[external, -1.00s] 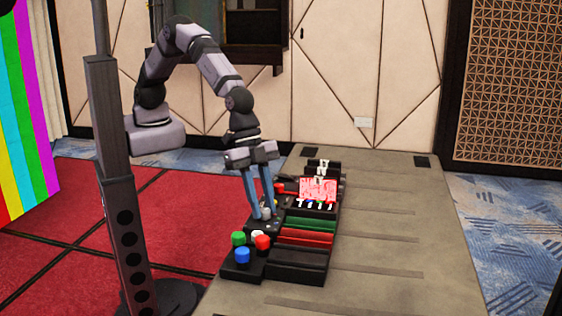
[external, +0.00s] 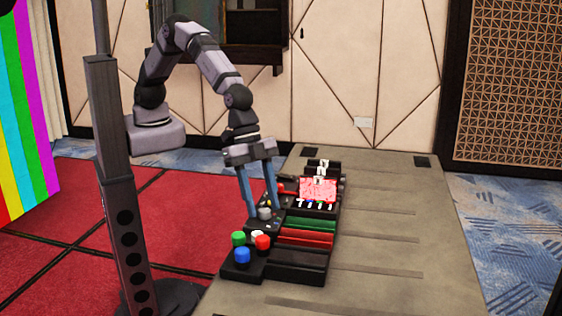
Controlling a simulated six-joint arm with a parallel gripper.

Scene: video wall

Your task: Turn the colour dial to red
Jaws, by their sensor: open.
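A grey dial (external: 265,213) sits on a black panel on the table, just behind the coloured buttons. I take it for the colour dial; its markings are too small to read. My gripper (external: 263,211) points down over this panel with its two blue fingers spread apart. One finger is to the left of the dial and the other behind it to the right. The dial stands between them, and I cannot tell whether either finger touches it. The small screen (external: 318,190) shows a pinkish-red pattern.
Green (external: 238,238), blue (external: 242,255), red (external: 263,242) and white buttons stand in front of the dial. Green and red bars (external: 303,236) and small levers lie to the right. The table's right side (external: 400,230) is clear. A colour-bar wall (external: 22,110) stands at the left.

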